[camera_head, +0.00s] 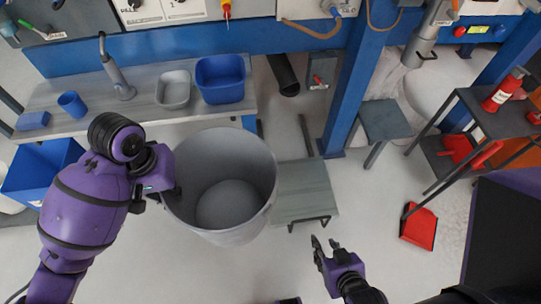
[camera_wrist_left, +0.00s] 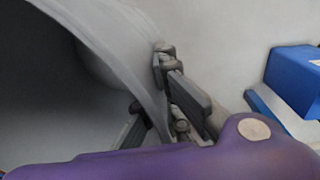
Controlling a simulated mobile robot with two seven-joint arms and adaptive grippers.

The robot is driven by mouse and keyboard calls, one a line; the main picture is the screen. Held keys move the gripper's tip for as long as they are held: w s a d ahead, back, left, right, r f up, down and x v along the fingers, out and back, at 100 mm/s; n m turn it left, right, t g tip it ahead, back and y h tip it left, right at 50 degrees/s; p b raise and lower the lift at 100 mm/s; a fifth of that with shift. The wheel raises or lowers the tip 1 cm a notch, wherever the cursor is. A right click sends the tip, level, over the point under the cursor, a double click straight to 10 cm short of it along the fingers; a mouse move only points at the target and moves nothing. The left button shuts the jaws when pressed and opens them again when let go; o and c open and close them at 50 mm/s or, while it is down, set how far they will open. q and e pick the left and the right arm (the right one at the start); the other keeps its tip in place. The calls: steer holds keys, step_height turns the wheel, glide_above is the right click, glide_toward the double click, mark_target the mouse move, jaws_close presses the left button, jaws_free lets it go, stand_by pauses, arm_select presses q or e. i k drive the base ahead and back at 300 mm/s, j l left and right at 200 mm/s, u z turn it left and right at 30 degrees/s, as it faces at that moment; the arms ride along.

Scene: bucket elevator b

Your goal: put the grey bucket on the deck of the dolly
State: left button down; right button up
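The grey bucket (camera_head: 222,222) is large, open-topped, upright and looks empty in the head view. My left gripper (camera_head: 170,190) is at its left rim. In the left wrist view, the fingers of my left gripper (camera_wrist_left: 150,90) sit on both sides of the bucket wall (camera_wrist_left: 118,50), shut on it. The dolly's low grey deck (camera_head: 305,190) shows just right of the bucket, which hides its left part. I cannot tell whether the bucket is clear of the floor. My right gripper (camera_head: 325,246) is open and empty, below and right of the deck.
A grey bench (camera_head: 110,118) with a blue tub (camera_head: 220,80) and a grey tub (camera_head: 173,90) stands behind the bucket. A blue bin (camera_head: 40,170) is at left. A blue post (camera_head: 355,75), a grey stool (camera_head: 385,120) and a red dustpan (camera_head: 419,228) are at right. Floor right of the deck is clear.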

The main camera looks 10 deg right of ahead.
mark_target(299, 188)
steer(key=l, duration=0.4)
steer(key=i+l, duration=0.15)
steer(key=l, duration=0.3)
steer(key=l+z, duration=0.1)
steer(key=l, duration=0.3)
steer(key=i, duration=0.05)
